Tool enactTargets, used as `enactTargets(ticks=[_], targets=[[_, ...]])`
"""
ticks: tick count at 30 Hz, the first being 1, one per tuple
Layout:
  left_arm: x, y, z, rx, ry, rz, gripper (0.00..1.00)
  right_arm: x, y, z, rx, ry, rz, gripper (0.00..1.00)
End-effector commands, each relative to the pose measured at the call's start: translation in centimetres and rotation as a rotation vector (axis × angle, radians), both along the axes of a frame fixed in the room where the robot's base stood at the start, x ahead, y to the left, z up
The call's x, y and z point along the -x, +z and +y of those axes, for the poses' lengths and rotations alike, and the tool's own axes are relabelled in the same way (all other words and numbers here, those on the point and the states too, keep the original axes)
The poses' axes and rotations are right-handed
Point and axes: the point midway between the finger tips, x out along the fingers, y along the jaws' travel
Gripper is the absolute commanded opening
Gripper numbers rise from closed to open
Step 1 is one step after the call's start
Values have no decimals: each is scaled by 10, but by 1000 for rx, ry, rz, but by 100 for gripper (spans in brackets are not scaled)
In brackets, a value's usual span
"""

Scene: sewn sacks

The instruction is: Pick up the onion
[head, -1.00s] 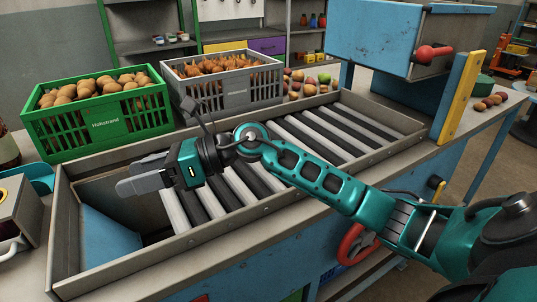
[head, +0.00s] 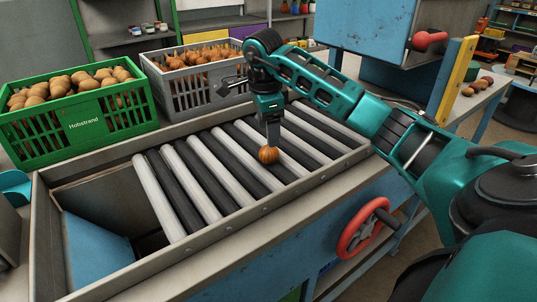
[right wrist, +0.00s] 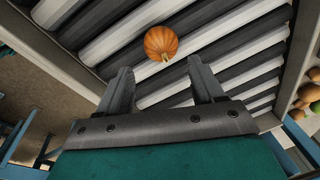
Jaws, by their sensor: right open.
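An orange-brown onion (head: 268,154) lies on the black and white rollers near the middle of the sorting table. It also shows in the right wrist view (right wrist: 160,43), beyond the fingertips and roughly between their lines. My right gripper (head: 271,142) points down just above and behind the onion. In the right wrist view its two fingers (right wrist: 160,80) are apart with nothing between them. In the head view the fingers overlap and hide each other. My left gripper is not in view.
A green crate of brown vegetables (head: 84,130) and a grey crate of onions (head: 188,100) stand behind the roller bed. The bed has a raised metal rim (head: 215,225). A blue chute (head: 95,250) opens at its left end. A red handwheel (head: 362,228) is on the front.

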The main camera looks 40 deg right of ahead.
Motion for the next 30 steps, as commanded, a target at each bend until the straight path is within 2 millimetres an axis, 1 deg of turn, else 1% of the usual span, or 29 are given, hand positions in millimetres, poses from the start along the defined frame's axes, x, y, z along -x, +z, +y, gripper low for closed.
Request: enactTargets(ticks=[1,3,8,11,15,18,21,26,27,30], targets=[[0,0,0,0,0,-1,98,0,-10,-1,-2,0,4,67],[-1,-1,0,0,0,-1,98,-2,-18,-2,-3,0,2,67],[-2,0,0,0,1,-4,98,-3,-28,-3,-2,0,0,67],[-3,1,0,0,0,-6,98,-4,-40,-4,-3,1,3,67],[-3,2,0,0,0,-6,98,-7,-62,-7,-5,0,3,67],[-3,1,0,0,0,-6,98,-8,-72,-9,-3,0,0,67],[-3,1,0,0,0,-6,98,-9,-76,-10,-3,0,-1,67],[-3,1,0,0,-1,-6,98,-9,-76,-10,-2,1,-2,67],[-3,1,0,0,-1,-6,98,-9,-76,-10,-2,1,-2,66],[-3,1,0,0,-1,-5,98,-9,-76,-10,-2,1,-2,57]])
